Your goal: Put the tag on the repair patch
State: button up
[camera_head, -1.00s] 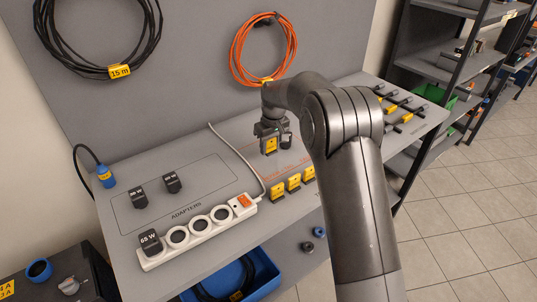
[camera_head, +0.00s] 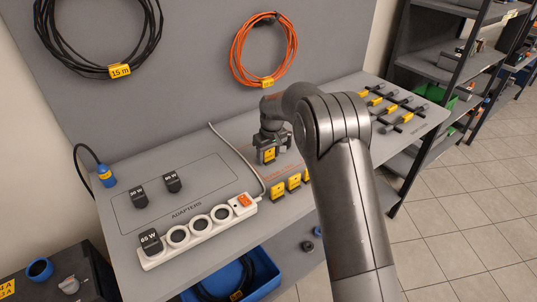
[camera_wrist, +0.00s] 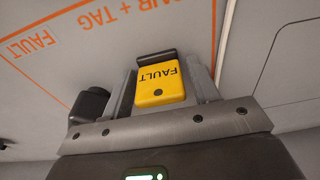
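My gripper (camera_head: 269,154) is shut on a yellow tag marked FAULT with a dark clip end. The tag (camera_wrist: 160,82) sits between the two grey fingers in the wrist view. The repair patch (camera_wrist: 75,45) is an orange-outlined area on the grey worktop, lettered "…AIR + TAG", with a smaller box marked FAULT. The patch lies beyond the fingers in the wrist view; its near part is hidden by my gripper. In the head view my gripper is low over the worktop, and contact cannot be told. A black block (camera_wrist: 90,105) shows beside the left finger.
Yellow tags (camera_head: 293,181) stand in a row at the worktop's front edge, partly behind my arm. A white power strip (camera_head: 205,231) and black adapters (camera_head: 172,181) are to the left. A white cable (camera_head: 238,158) runs left of my gripper. Several tools (camera_head: 400,108) lie at right.

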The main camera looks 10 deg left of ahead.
aim_at(271, 162)
jog(key=shift+o, duration=0.6)
notch_tip(271, 162, up, 12)
jog(key=s+d, duration=0.1)
jog(key=shift+r, duration=0.2)
jog(key=s+d+r+m+t, duration=0.2)
jog(key=s+d+r+m, duration=0.2)
jog(key=s+d+r, duration=1.15)
jog(key=s+d+f+m+t, duration=0.1)
jog(key=s+d, duration=0.2)
jog(key=s, duration=0.5)
jog(key=s+d+f+m, duration=0.2)
jog(key=s+d, duration=0.2)
jog(key=s, duration=0.4)
jog(key=s+d+f+m+t+h, duration=0.1)
jog(key=s+d, duration=0.3)
jog(key=s, duration=0.4)
jog(key=shift+f+m+t, duration=0.3)
jog(key=shift+f+m, duration=0.2)
jog(key=shift+f, duration=0.15)
